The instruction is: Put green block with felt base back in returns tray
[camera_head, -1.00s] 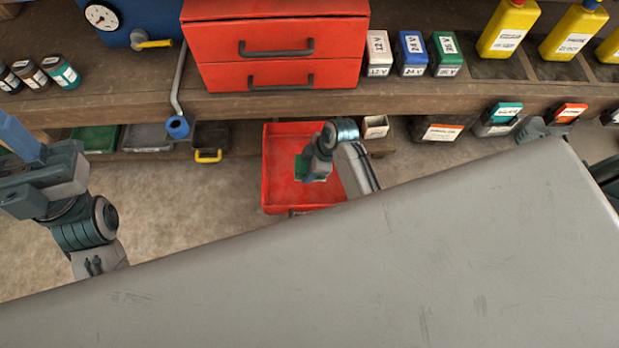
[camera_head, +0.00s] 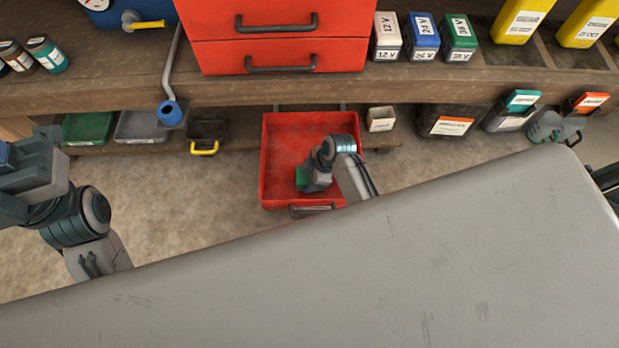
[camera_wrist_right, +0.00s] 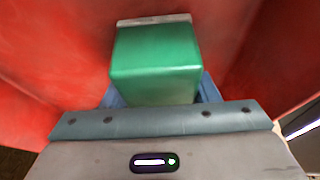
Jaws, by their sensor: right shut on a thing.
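My right gripper (camera_head: 306,180) is over the open red drawer-like tray (camera_head: 283,145) below the bench. It is shut on the green block (camera_head: 301,175), which shows at its left side. In the right wrist view the green block (camera_wrist_right: 155,65) sits between the blue fingers, with a thin pale grey layer at its far end. Red walls surround it there. Whether the block touches the red floor cannot be told. My left gripper (camera_head: 14,175) is at the left edge, partly cut off, its fingertips not clear. No label marks which tray is the returns tray.
Green (camera_head: 88,128), grey (camera_head: 140,126) and black (camera_head: 208,130) trays sit under the bench (camera_head: 130,92). A closed red drawer cabinet (camera_head: 285,45) stands on it beside white, blue and green labelled blocks. A small pale box (camera_head: 381,119) is just right of the red tray.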

